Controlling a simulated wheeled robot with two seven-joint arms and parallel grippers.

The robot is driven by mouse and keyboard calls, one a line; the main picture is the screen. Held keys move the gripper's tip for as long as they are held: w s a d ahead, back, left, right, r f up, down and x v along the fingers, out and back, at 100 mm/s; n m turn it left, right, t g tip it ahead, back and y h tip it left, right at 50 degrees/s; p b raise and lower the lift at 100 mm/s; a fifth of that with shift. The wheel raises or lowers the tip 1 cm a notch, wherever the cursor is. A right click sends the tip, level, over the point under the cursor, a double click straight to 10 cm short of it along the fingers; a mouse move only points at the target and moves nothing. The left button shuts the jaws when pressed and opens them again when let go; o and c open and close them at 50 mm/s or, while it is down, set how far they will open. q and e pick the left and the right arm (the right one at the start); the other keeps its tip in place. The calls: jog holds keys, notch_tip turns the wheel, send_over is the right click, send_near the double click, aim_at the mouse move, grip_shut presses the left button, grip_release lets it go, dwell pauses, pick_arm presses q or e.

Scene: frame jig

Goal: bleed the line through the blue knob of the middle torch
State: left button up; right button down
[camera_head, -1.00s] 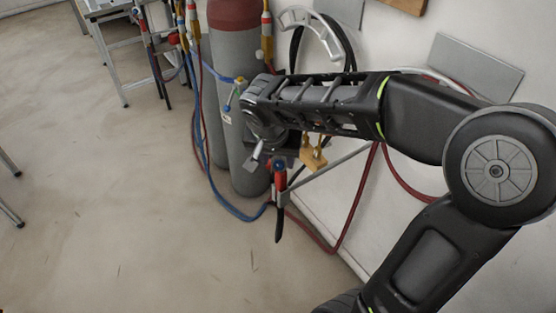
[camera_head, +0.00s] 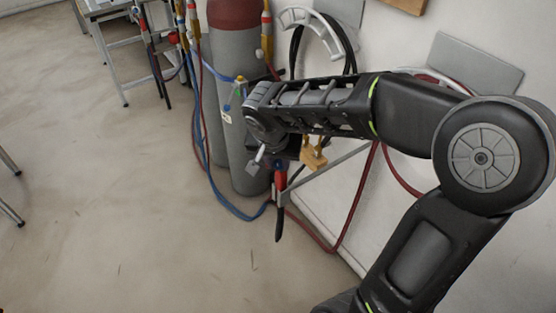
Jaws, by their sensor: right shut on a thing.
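A torch with a red body (camera_head: 281,181) and a black lower end hangs upright in a grey bracket arm at the centre of the head view. Its blue knob (camera_head: 279,164) shows only in part at the top, just under my right gripper. My right gripper (camera_head: 278,157) points down over the torch's top and is shut on the blue knob as far as I can see; its fingertips are mostly hidden by my wrist. I cannot tell how far the knob is turned. My left gripper is out of view.
A grey gas cylinder (camera_head: 249,185) with a red top stands just behind the torch. Blue hoses (camera_head: 232,210) and red hoses (camera_head: 336,247) loop around it. A yellow fitting (camera_head: 314,156) sits right of the torch.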

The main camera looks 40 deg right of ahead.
dwell(0.5)
jog(key=shift+w+a+f+g+h+b, duration=0.1)
jog(key=shift+w+a+g+h+b, duration=0.1)
jog(key=shift+g+h+b, duration=0.6)
jog(key=shift+w+a+n+g+h, duration=0.1)
jog(key=shift+n+g+h, duration=0.3)
jog(key=shift+g, duration=0.1)
jog(key=g+h+p, duration=0.1)
jog(key=p, duration=0.1)
jog(key=g+p, duration=0.1)
jog(key=p, duration=0.1)
jog(key=shift+w+a+r+n+h, duration=0.1)
jog(key=shift+r+n+h, duration=0.2)
jog(key=shift+h, duration=0.1)
jog(key=shift+f+p, duration=0.2)
jog(key=shift+p, duration=0.5)
jog(key=shift+f, duration=0.1)
